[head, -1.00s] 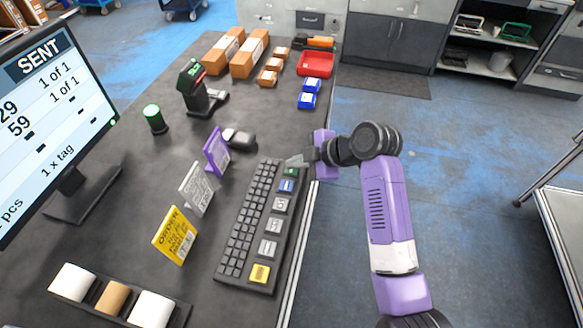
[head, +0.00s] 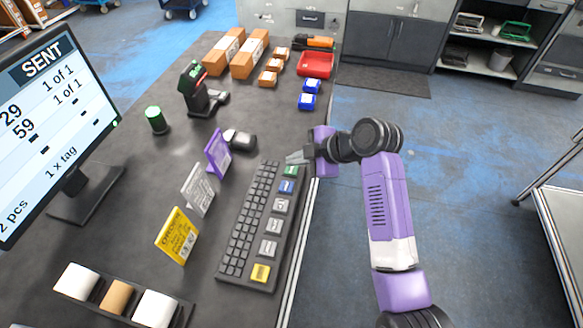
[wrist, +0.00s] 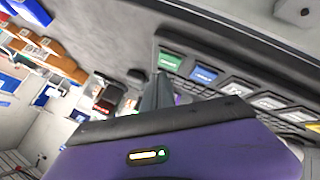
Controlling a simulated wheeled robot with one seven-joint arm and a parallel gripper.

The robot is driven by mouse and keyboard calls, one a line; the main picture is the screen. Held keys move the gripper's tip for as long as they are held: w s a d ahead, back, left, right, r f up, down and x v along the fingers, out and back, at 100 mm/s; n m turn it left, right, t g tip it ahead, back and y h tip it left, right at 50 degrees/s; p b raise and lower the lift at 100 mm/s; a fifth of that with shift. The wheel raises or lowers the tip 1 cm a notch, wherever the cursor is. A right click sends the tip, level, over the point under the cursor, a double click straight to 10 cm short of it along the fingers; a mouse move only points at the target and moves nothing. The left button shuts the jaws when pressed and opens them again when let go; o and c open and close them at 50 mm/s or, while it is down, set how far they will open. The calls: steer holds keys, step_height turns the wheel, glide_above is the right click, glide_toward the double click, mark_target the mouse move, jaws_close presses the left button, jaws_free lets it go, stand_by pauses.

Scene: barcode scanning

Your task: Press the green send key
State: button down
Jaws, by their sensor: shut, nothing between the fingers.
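The green send key (head: 290,171) is at the far end of the key column on the dark keyboard (head: 244,225). It also shows in the wrist view (wrist: 170,62), just past my fingertips. My gripper (head: 291,158) is shut and empty, beside the far edge of the keyboard; in the wrist view its closed fingers (wrist: 157,90) point toward the green key. The green key's top is uncovered in the head view, and I see a small gap between it and the fingertips. The monitor (head: 55,130) reads SENT.
A blue key (head: 286,186), several grey keys and a yellow key (head: 261,273) line the keyboard's right side. Purple, white and yellow cards (head: 178,236) stand left of it. A scanner (head: 196,90), a red tray (head: 315,64) and boxes stand farther back.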

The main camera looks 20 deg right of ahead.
mark_target(295, 169)
steer(key=shift+r+p, duration=1.85)
steer(key=shift+r, duration=0.7)
steer(key=shift+w+d+r+m, duration=0.15)
steer(key=shift+w+m, duration=0.2)
steer(key=shift+m, duration=0.15)
steer(key=w+d+r+m+t+h, duration=0.2)
steer(key=w+d+r+m+t, duration=0.1)
steer(key=w+r+m+t, duration=0.15)
steer(key=s+d+m+t+h, duration=0.3)
steer(key=s+m, duration=0.3)
steer(key=s, duration=0.1)
steer(key=s+a+f+m+b, duration=0.1)
steer(key=s+a+m, duration=0.1)
steer(key=s, duration=1.8)
steer(key=s+a+f+m+b, duration=0.2)
steer(key=s+a, duration=0.3)
steer(key=s, duration=1.6)
steer(key=shift+m, duration=0.35)
